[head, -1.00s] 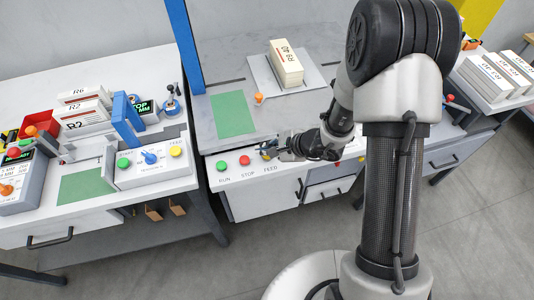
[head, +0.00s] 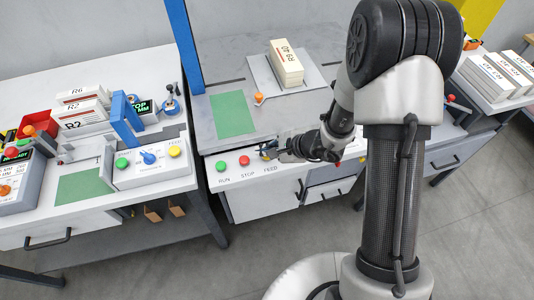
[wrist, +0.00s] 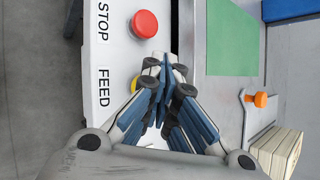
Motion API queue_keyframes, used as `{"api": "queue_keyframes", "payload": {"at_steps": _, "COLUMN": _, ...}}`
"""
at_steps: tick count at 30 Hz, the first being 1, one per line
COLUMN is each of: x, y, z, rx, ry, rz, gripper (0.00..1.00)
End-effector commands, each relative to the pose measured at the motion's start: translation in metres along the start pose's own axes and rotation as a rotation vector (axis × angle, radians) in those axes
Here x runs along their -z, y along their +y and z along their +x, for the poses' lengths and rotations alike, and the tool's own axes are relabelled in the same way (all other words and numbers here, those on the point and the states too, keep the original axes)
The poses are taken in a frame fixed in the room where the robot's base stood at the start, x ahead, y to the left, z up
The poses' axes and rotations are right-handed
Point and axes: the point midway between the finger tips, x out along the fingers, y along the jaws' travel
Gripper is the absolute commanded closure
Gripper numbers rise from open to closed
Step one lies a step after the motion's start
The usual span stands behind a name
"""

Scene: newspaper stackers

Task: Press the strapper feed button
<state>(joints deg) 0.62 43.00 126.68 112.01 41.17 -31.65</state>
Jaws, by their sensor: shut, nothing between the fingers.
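The button panel of the middle station (head: 235,177) has a STOP label and a FEED label. The yellow button by FEED (wrist: 135,83) shows only as a sliver in the wrist view, mostly covered by my fingers. My gripper (wrist: 165,66) is shut and empty, its fingertips over or just beside that button. I cannot tell whether they touch it. In the head view my gripper (head: 270,152) is at the panel above the FEED label and hides most of the button.
A red STOP button (head: 244,160) and a green RUN button (head: 221,166) sit just left of my gripper. A green pad (head: 229,114), an orange knob (head: 259,98) and a paper bundle (head: 286,62) are behind. The left station has another yellow button (head: 174,151).

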Motion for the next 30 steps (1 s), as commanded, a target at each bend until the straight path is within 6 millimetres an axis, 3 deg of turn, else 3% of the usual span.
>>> {"api": "queue_keyframes", "payload": {"at_steps": 20, "x": 0.002, "y": 0.002, "z": 0.002, "rx": -0.001, "ry": 0.001, "rz": 0.001, "gripper": 1.0}}
{"api": "queue_keyframes", "payload": {"at_steps": 30, "x": -0.006, "y": -0.006, "z": -0.009, "rx": 0.0, "ry": 0.001, "rz": 0.001, "gripper": 1.0}}
